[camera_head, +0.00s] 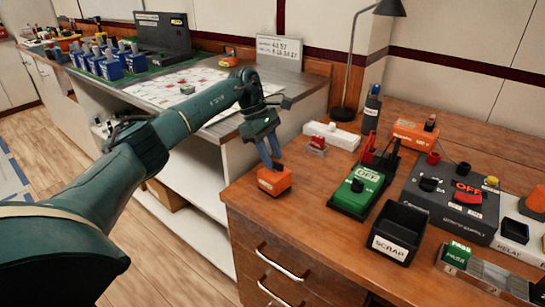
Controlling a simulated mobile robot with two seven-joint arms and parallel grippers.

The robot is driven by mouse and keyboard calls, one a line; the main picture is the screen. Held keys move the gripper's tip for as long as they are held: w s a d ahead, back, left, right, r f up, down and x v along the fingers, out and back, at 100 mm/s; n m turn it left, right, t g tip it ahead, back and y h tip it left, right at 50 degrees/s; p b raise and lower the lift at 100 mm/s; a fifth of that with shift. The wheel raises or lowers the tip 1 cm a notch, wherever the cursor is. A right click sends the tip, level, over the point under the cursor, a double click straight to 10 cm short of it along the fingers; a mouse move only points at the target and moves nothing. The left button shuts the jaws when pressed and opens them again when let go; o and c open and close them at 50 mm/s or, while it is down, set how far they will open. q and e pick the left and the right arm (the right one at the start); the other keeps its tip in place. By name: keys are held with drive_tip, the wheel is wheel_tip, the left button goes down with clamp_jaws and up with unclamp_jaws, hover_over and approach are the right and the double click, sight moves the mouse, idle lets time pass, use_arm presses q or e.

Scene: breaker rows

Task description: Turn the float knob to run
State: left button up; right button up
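My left gripper (271,162) reaches in from the left and points down at a small orange box (274,182) near the desk's front left edge. Its fingertips are at or just above the top of the box. They hide most of what sits there, so I cannot tell whether they grip a knob. No label reading float or run is legible. My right gripper is not in view.
A black scrap bin (398,232) stands in front of the green unit. A dark power supply (452,199) with a red switch is further right. A red clip (317,144), a white block (332,135) and a lamp (345,112) are behind. Bare desk lies left of the bin.

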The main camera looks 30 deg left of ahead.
use_arm(q)
drive_tip(key=p+v, duration=0.1)
drive_tip(key=v, duration=1.1)
drive_tip(key=shift+d, duration=0.2)
